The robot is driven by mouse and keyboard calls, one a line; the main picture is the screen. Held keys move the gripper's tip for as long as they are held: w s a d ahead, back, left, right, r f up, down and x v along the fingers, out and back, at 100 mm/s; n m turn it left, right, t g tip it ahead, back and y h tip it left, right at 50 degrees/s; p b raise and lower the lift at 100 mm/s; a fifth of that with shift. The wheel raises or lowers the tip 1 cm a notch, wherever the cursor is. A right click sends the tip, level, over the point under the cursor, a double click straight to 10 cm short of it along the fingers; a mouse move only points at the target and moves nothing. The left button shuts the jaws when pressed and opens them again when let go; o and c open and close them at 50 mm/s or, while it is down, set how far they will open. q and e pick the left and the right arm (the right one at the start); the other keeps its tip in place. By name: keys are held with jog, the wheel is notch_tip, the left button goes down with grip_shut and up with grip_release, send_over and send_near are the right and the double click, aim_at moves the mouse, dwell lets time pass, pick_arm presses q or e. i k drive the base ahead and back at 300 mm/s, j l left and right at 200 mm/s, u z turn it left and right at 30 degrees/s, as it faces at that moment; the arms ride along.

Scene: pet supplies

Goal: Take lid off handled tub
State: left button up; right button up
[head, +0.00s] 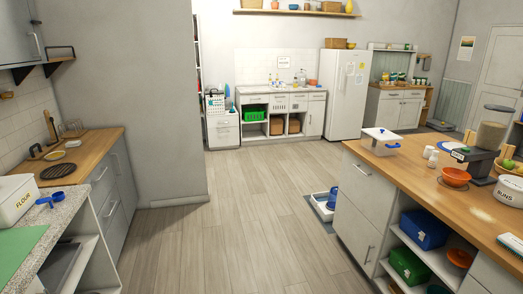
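The tub is small and far in this view, so how the lid is fastened is too small to tell. Neither of my grippers shows in the head view.
The wooden island (425,187) also bears white shakers (430,156), an orange bowl (455,177), a dark dispenser (481,158) and a BUNS container (511,190). A white tray with a blue item (323,205) lies on the floor beside the island. The wooden floor (245,210) left of it is free.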

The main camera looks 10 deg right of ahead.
aim_at(382, 135)
jog(key=i+z, duration=0.1)
jog(key=i, duration=0.5)
jog(key=i+j+z, duration=0.15)
jog(key=i, duration=0.4)
jog(key=i+j+z, duration=0.1)
jog(key=i, duration=0.5)
jog(key=i+j+z, duration=0.1)
jog(key=i, duration=0.45)
jog(key=j, duration=0.1)
